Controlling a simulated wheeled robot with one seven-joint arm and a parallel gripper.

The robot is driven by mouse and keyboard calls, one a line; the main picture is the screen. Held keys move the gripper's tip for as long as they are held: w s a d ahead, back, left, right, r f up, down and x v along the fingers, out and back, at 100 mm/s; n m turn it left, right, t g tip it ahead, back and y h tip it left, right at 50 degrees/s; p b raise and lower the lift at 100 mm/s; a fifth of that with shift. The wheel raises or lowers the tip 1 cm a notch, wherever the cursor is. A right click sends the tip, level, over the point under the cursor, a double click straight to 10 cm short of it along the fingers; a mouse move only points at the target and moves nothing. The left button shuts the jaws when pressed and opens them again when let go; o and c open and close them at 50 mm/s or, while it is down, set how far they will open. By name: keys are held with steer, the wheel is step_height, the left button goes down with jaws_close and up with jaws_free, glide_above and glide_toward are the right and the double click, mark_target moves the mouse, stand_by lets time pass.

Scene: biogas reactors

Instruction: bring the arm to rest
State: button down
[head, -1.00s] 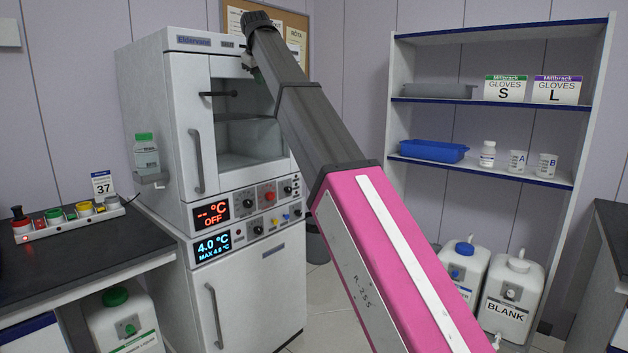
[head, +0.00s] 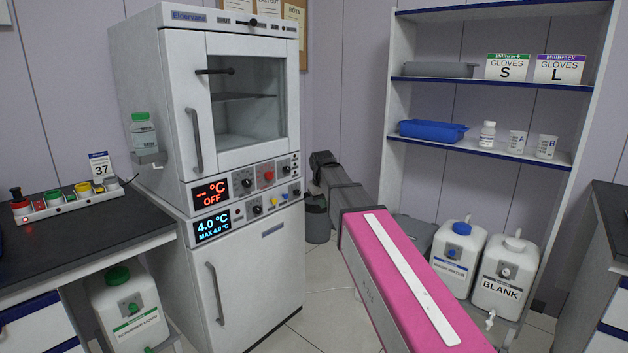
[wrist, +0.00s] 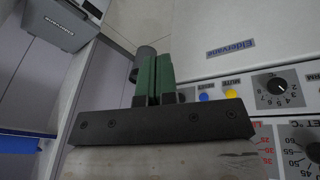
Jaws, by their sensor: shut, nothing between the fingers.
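My arm, with a pink link and dark grey forearm, reaches forward and low to the right of the white Eldervane cabinet (head: 225,130) in the head view. The end of the arm is hidden behind the forearm there. In the wrist view my gripper (wrist: 153,62) shows two green fingers pressed side by side, shut and empty. Beside them in the wrist view is the cabinet's front panel (wrist: 222,74), with a blue and a yellow button and dials. The upper cabinet door with its window is closed.
A shelf unit (head: 490,79) with a blue tray (head: 432,130) stands at the right. White canisters (head: 505,272) stand below it. A grey bin (head: 317,222) is on the floor beside the cabinet. A dark bench (head: 70,235) is at the left. Floor shows between cabinet and arm.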

steer(key=s+d+f+m+g, duration=0.1)
steer(key=s+d+f, duration=0.4)
steer(key=s+f, duration=0.3)
steer(key=s+d+f+m+g, duration=0.1)
steer(key=s+d+f+m, duration=0.1)
steer(key=s+d+f, duration=0.3)
steer(key=s+d+f+m+g, duration=0.1)
steer(key=s+d+f, duration=0.4)
steer(key=s+f, duration=0.6)
step_height(320, 180, down, 3)
steer(key=shift+s+d+f+m, duration=0.15)
steer(key=shift+d+f+m, duration=0.05)
steer(key=shift+d+m, duration=0.2)
